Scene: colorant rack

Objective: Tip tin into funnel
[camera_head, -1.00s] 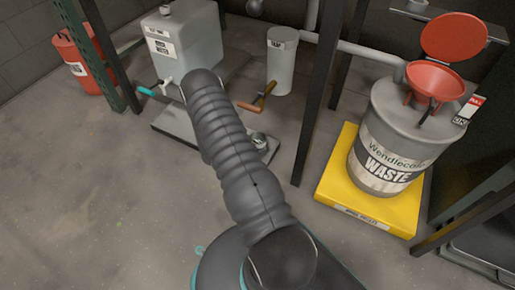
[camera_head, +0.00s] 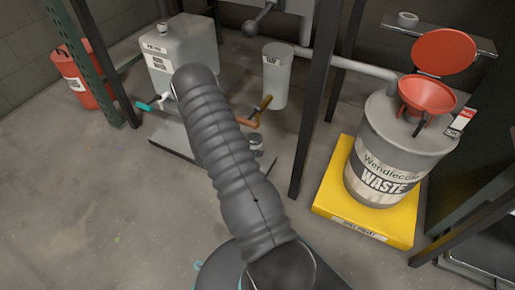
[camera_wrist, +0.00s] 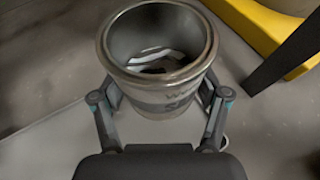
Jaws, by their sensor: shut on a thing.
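In the head view my arm hides most of my gripper.
The drum stands on a yellow spill pallet (camera_head: 365,215), whose edge also shows in the wrist view (camera_wrist: 262,28). A dark rack post (camera_head: 327,100) stands between my arm and the drum. A grey tank (camera_head: 180,60), a hanging cylinder (camera_head: 277,78) and a red can (camera_head: 80,75) stand further back.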

